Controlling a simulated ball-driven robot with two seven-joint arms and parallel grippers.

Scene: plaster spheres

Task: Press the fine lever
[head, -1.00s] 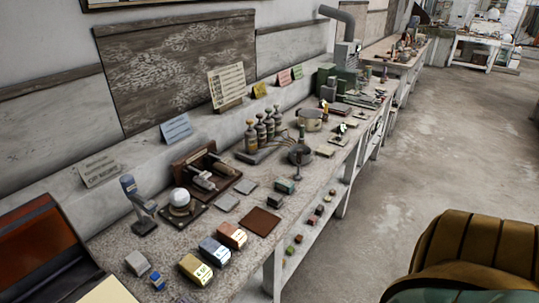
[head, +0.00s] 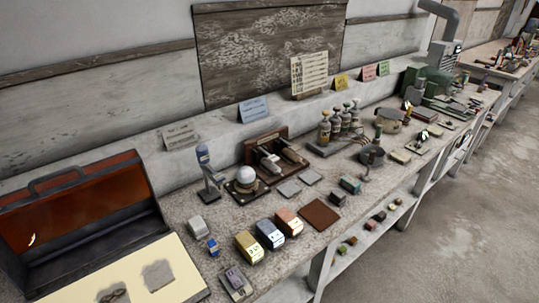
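A dark wooden-backed device (head: 252,150) with two pale metal levers stands on the bench against the ledge. Its left lever (head: 270,162) and right lever (head: 291,152) lie side by side, pointing toward the front. Their labels are too small to read, so I cannot tell which is the fine one. A white plaster sphere (head: 246,174) sits on a dark square base just left of the levers. Neither of my grippers shows in the head view.
A blue-topped stand (head: 207,165), yellow (head: 249,247), blue (head: 269,233) and orange (head: 288,221) blocks, a brown mat (head: 320,214) and an open red-lined case (head: 80,205) share the bench. Open floor (head: 450,240) lies at right.

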